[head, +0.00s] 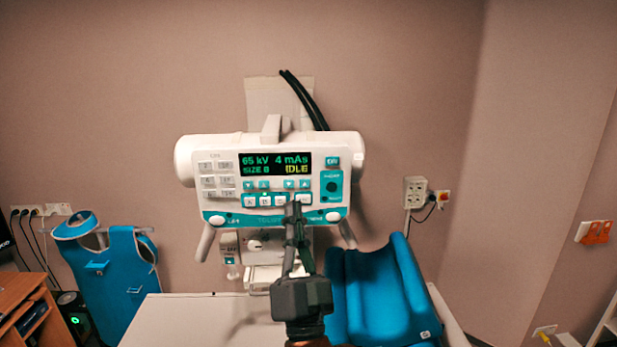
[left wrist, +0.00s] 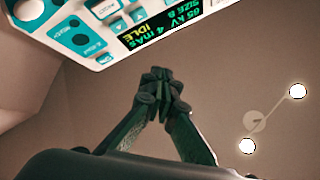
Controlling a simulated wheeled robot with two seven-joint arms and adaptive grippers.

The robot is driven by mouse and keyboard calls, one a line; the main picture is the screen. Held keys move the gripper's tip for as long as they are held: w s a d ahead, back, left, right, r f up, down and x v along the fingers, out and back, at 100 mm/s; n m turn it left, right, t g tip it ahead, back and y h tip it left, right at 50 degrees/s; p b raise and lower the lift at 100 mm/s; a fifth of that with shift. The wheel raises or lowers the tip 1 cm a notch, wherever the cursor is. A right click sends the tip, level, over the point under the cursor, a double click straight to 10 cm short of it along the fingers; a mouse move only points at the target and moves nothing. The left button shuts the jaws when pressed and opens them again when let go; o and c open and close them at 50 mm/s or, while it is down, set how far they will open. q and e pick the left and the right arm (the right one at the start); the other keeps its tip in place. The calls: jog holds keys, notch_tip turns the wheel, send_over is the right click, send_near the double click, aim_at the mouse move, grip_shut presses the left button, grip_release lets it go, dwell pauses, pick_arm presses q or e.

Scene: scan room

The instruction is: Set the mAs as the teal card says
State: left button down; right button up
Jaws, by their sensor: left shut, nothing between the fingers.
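The X-ray control panel (head: 230,208) is on the tube head against the wall. Its display (head: 276,164) reads 65 kV, 4 mAs, SIZE 8 and IDLE; it also shows rotated in the left wrist view (left wrist: 155,32). Small teal arrow keys (head: 304,184) sit under the mAs reading, above a row of larger teal keys (head: 250,201). My left gripper (head: 292,208) is shut and empty, its tips in front of the panel's lower middle, covering part of the key row. In the left wrist view its fingertips (left wrist: 162,82) meet. I cannot make out a teal card.
A pale table (head: 185,320) lies below the panel, with a blue cushioned support (head: 375,285) at its right. A blue apron (head: 115,275) hangs at left, near a wooden desk (head: 22,290). Sockets (head: 415,190) are on the wall. Black cables (head: 303,98) rise behind the tube head.

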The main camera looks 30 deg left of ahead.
aim_at(289, 184)
jog(key=s, duration=0.7)
pick_arm(q)
jog(key=shift+w+a+r+b, duration=0.1)
jog(key=shift+w+a+b, duration=0.25)
jog(key=shift+w+a, duration=0.55)
jog(key=shift+w+a+r+b, duration=0.1)
jog(key=shift+w+a+b, duration=0.2)
jog(key=shift+w+a, duration=0.55)
jog(key=shift+w+a+r+b, duration=0.1)
jog(key=shift+w+a+b, duration=0.35)
jog(key=shift+w, duration=0.8)
jog(key=shift+f, duration=0.1)
pick_arm(e)
jog(key=w+f, duration=0.1)
jog(key=w, duration=0.1)
jog(key=w+f, duration=0.1)
jog(key=shift+w+f, duration=0.15)
jog(key=shift+w, duration=0.25)
jog(key=shift+s, duration=0.2)
